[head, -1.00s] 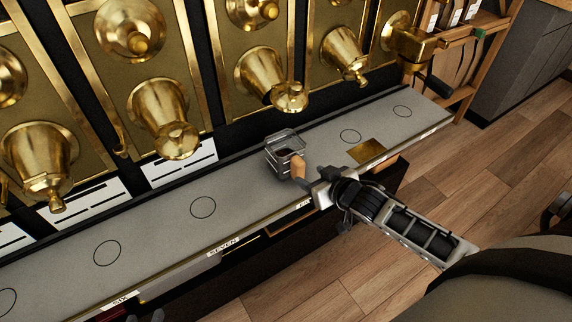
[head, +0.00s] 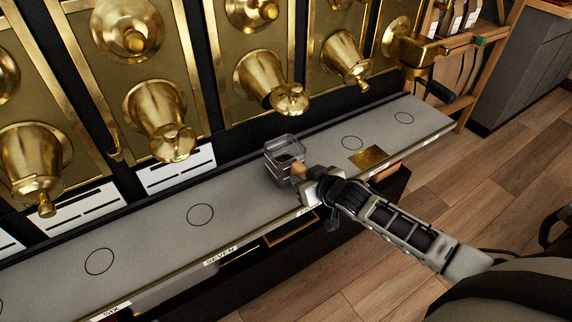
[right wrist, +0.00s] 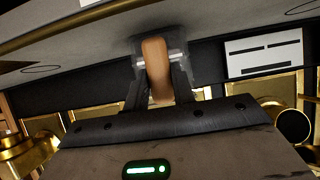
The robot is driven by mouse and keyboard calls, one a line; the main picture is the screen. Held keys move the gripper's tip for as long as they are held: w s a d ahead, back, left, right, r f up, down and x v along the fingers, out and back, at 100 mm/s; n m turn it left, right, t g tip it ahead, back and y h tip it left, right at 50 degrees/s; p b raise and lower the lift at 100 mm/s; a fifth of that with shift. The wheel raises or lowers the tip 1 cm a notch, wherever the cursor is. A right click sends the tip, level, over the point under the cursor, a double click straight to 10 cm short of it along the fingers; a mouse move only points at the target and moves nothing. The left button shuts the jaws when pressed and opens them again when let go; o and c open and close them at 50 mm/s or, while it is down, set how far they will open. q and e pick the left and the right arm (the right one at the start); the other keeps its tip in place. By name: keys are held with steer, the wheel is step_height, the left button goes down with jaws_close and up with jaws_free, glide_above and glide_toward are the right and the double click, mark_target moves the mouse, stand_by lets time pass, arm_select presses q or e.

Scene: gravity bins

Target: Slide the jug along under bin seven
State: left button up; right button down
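The jug (head: 281,169) is a small clear square vessel with a wooden handle (head: 298,170) and dark contents. It stands upright on the grey shelf (head: 150,240), to the right of the ring (head: 200,215) above the SEVEN label (head: 220,256). My right gripper (head: 304,178) is at the handle, on the shelf's front side. In the right wrist view the handle (right wrist: 157,70) lies between the two fingers, which sit close against its sides and look shut on it. The jug's body is mostly hidden there. My left gripper is not in view.
Brass bins with spouts (head: 160,125) hang above the shelf's back edge. A brass plate (head: 368,157) and more rings lie on the shelf to the right of the jug. The shelf is clear between the jug and the SEVEN ring.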

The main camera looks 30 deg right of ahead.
steer(key=shift+a+r, duration=0.1)
steer(key=shift+a, duration=0.6)
steer(key=shift+s+a+p, duration=0.2)
steer(key=shift+a+p, duration=0.45)
steer(key=shift+a, duration=1.7)
steer(key=shift+s+a, duration=0.15)
steer(key=shift+a, duration=1.35)
steer(key=shift+s+a, duration=0.1)
steer(key=shift+a, duration=1.35)
